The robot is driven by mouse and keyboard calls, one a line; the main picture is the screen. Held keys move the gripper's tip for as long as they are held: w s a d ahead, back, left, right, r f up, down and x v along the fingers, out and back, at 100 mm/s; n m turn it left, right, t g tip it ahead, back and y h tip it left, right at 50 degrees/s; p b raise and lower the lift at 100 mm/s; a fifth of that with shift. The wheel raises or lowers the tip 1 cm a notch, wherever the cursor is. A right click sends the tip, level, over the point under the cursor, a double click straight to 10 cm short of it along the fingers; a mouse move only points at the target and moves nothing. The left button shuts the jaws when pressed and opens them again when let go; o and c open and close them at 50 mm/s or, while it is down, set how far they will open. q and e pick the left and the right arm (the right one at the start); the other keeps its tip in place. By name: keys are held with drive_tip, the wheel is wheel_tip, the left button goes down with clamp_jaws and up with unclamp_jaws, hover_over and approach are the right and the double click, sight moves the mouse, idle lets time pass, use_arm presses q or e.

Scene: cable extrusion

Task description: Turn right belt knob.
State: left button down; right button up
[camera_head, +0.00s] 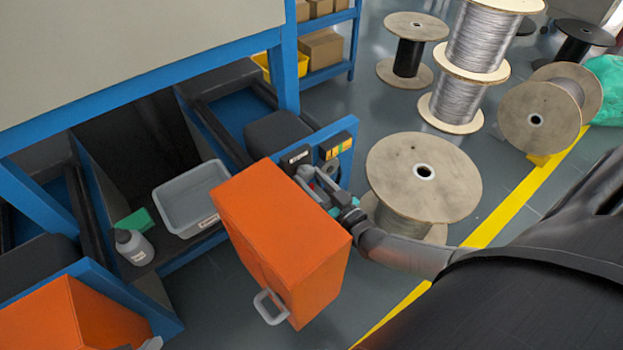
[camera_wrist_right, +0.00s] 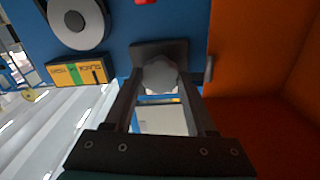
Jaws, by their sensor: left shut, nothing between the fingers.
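The right belt knob (camera_wrist_right: 160,77) is grey with a scalloped rim and sits on the blue panel in the right wrist view. My right gripper (camera_wrist_right: 161,92) has its fingers apart, one on each side of the knob. I cannot tell whether they press on its rim. In the head view my right gripper (camera_head: 322,187) is at the blue panel (camera_head: 345,160), just behind the orange box, and the knob is largely hidden there.
The orange box (camera_head: 290,240) with a grey handle stands close beside my right gripper. A yellow label block (camera_wrist_right: 80,72) and a round grey disc (camera_wrist_right: 78,22) are left of the knob. A wooden spool (camera_head: 425,175) is to the right. A grey tray (camera_head: 190,198) and a bottle (camera_head: 133,247) are on the left.

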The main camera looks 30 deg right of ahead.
clamp_jaws()
use_arm(q)
drive_tip(key=shift+w, duration=0.1)
use_arm(e)
drive_tip(key=shift+m, duration=1.2)
drive_tip(key=shift+m+b, duration=0.3)
drive_tip(key=shift+m, duration=0.6)
use_arm(q)
drive_tip(key=shift+w+d+f+t+h, duration=0.15)
drive_tip(key=shift+w+d+t+h, duration=0.25)
drive_tip(key=shift+w+d+t, duration=0.25)
use_arm(e)
drive_tip(key=shift+m, duration=0.8)
use_arm(q)
drive_tip(key=shift+d, duration=0.2)
